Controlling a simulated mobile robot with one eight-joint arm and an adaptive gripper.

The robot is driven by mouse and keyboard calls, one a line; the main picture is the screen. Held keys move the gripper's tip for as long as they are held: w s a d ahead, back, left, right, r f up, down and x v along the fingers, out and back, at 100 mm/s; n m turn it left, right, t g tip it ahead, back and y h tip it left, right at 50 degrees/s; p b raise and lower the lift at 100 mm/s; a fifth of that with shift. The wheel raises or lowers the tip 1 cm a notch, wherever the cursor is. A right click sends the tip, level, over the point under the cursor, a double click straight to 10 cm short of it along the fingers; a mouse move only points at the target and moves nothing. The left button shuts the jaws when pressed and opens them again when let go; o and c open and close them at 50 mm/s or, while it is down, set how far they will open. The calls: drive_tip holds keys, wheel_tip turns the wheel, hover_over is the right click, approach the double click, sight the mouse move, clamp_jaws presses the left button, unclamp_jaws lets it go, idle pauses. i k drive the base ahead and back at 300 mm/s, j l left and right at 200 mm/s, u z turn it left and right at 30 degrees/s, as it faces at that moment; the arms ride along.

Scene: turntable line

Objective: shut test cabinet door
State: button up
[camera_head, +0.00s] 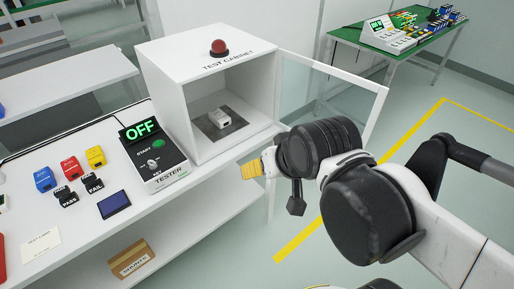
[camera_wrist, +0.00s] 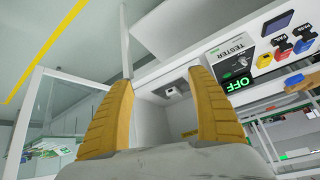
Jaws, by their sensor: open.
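The test cabinet (camera_head: 190,52) is a white box on the bench, also in the wrist view (camera_wrist: 150,112). Its door (camera_head: 335,71), a white frame with a clear pane, stands wide open, swung out to the right from the cabinet's right side. In the wrist view the door frame (camera_wrist: 70,77) is at the left. A small white unit (camera_head: 221,117) sits on a dark pad inside the cabinet. My gripper (camera_head: 252,169) is open and empty, its yellow fingers pointing to the cabinet's front lower right corner. In the wrist view my gripper (camera_wrist: 168,88) frames the cabinet opening.
A tester (camera_head: 157,153) with a lit OFF display stands left of the cabinet. A red button (camera_head: 219,47) is on the cabinet top. Coloured blocks (camera_head: 70,168) lie on the bench at left. A green-topped table (camera_head: 400,30) stands behind.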

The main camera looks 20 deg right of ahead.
sight(383, 92)
drive_tip(key=l+u, duration=0.2)
drive_tip(key=l, duration=0.35)
drive_tip(key=l+u, duration=0.2)
drive_tip(key=l, duration=0.35)
drive_tip(key=k+l+u, duration=0.2)
drive_tip(key=l, duration=0.3)
drive_tip(key=l+u, duration=0.2)
drive_tip(key=l, duration=0.35)
drive_tip(key=k+l+u, duration=0.2)
drive_tip(key=l, duration=0.25)
drive_tip(key=k+l+u, duration=0.2)
drive_tip(key=l, duration=0.3)
drive_tip(key=k+l+u, duration=0.2)
drive_tip(key=l, duration=0.25)
drive_tip(key=k+l+u, duration=0.2)
drive_tip(key=i+l+u, duration=0.2)
drive_tip(key=k+l, duration=0.1)
